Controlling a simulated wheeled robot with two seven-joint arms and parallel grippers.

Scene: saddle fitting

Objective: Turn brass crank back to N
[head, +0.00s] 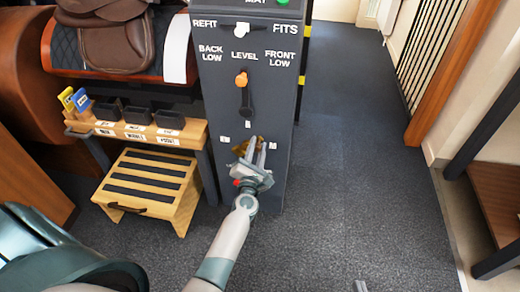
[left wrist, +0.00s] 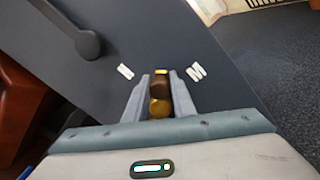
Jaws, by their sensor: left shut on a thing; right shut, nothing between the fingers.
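The brass crank (head: 240,147) sits low on the front of the dark grey post, largely hidden by my left gripper (head: 256,152). Letter marks stand around it: one above, one at left, one at right. The left wrist view shows its brass and brown end (left wrist: 160,90) between the two fingers of my left gripper (left wrist: 161,80), which is shut on it. Two white letters show on the panel either side of the fingers. The crank's exact angle is hard to tell. Only the tips of my right gripper (head: 360,286) show at the bottom edge; it is shut and empty.
The post (head: 215,90) also bears an orange-knobbed lever (head: 243,95) and a REFIT/FITS switch (head: 242,30). Left of it stand a wooden step stool (head: 150,185), a rack of dark bins (head: 140,130) and a saddle (head: 115,40). Carpet (head: 350,170) at right is clear.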

